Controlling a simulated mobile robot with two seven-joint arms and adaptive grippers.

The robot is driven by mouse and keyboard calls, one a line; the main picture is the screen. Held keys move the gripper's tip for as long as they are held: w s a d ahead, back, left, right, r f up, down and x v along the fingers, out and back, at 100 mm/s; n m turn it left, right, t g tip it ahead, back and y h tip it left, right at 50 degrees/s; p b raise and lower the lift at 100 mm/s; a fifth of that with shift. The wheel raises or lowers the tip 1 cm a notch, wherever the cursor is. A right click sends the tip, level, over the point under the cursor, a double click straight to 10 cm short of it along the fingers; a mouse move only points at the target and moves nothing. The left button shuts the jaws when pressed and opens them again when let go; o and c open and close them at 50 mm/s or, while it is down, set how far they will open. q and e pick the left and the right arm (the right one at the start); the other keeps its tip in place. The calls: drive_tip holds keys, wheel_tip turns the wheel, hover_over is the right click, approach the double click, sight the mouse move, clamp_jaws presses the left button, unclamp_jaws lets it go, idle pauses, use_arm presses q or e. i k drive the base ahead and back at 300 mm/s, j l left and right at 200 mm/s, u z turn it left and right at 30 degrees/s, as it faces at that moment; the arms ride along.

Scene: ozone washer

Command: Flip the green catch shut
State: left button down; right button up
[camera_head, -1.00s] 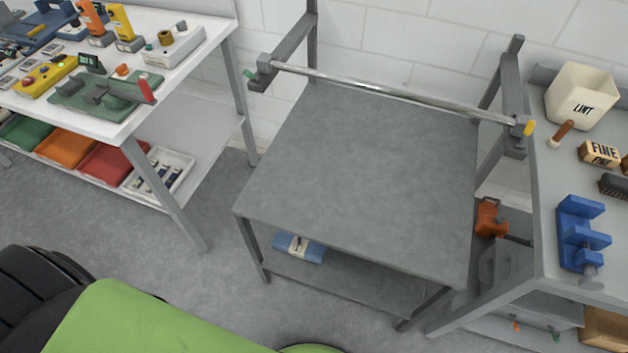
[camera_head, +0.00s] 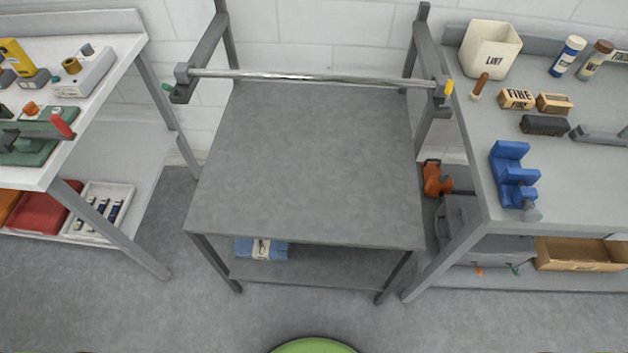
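A small green catch (camera_head: 168,88) sits at the left end of a shiny metal bar (camera_head: 310,77). The bar lies across two grey arms of a frame above a grey table (camera_head: 305,160). A yellow catch (camera_head: 449,88) sits at the bar's right end. The green catch seems to stick out to the left of its grey bracket (camera_head: 182,76); it is too small to tell its exact position. Neither of my grippers is in view.
A white bench (camera_head: 60,120) with tools stands on the left. A grey bench (camera_head: 555,205) on the right carries a blue vise (camera_head: 513,172), a white bin (camera_head: 490,48) and brushes. The grey table's top is bare. Open floor (camera_head: 190,310) lies in front.

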sight(166, 88)
drive_tip(key=l+u, duration=0.1)
drive_tip(key=u, duration=0.35)
drive_tip(key=i+l+u, duration=0.1)
drive_tip(key=u, duration=0.35)
drive_tip(key=l+u, duration=0.2)
drive_tip(key=u, duration=0.25)
